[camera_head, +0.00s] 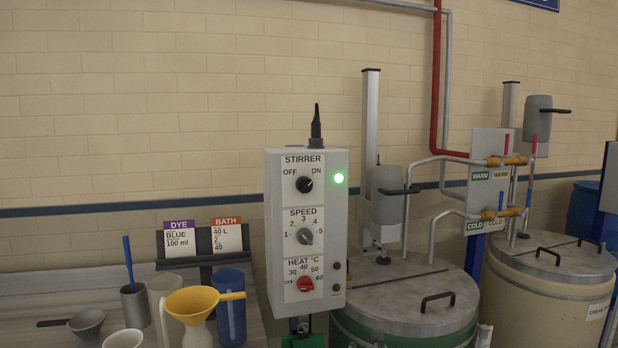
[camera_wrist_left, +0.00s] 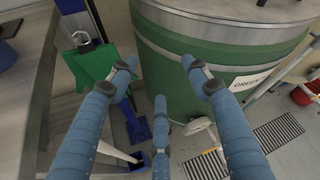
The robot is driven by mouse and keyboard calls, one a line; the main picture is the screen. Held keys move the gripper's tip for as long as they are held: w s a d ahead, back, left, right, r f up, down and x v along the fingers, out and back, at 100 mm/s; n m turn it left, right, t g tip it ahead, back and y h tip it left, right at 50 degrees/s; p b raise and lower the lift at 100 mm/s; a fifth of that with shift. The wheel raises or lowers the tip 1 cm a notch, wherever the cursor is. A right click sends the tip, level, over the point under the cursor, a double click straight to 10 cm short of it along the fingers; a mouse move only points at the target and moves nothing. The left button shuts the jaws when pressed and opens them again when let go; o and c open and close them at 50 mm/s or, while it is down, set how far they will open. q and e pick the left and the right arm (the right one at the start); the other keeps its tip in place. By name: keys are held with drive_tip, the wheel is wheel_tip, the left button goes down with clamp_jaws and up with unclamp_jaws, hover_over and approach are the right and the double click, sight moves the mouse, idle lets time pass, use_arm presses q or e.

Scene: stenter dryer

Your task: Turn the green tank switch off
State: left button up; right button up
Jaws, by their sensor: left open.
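The control box (camera_head: 337,230) stands in the middle of the head view. Its STIRRER knob (camera_head: 304,184) is black and sits between the OFF and ON labels; I cannot tell its exact angle. A green lamp (camera_head: 338,178) beside it is lit. The green tank (camera_head: 405,310), with a grey lid, is right of the box, and its green side shows in the left wrist view (camera_wrist_left: 215,65). My left gripper (camera_wrist_left: 160,75) shows only in the left wrist view, its blue fingers spread and empty in front of the tank. My right gripper is not in view.
A grey SPEED knob (camera_head: 305,236) and a red HEAT knob (camera_head: 305,284) are below the STIRRER knob. A yellow funnel (camera_head: 192,303) and cups stand at the left. A cream tank (camera_head: 545,265) is at the right.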

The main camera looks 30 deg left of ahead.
use_arm(q)
drive_tip(key=s+a+r+m+t+y+p, duration=0.1)
drive_tip(key=a+r+y, duration=0.1)
drive_tip(key=r, duration=0.9)
drive_tip(key=s+a+r+m+y, duration=0.1)
drive_tip(key=r, duration=1.1)
drive_tip(key=y+p, duration=0.2)
drive_tip(key=y, duration=0.2)
approach(307, 187)
drive_tip(key=shift+g, duration=0.3)
drive_tip(key=p+x, duration=0.1)
drive_tip(key=x, duration=0.1)
drive_tip(key=p+x, duration=0.1)
drive_tip(key=x, duration=0.2)
drive_tip(key=p+x, duration=0.1)
drive_tip(key=x, duration=0.2)
drive_tip(key=shift+w+a+r, duration=0.1)
drive_tip(key=shift+w+r, duration=0.1)
drive_tip(key=shift+r, duration=0.05)
drive_tip(key=shift+w+a+f, duration=0.1)
drive_tip(key=shift+w+a, duration=0.3)
drive_tip(key=shift+w, duration=0.05)
drive_tip(key=c, duration=1.2)
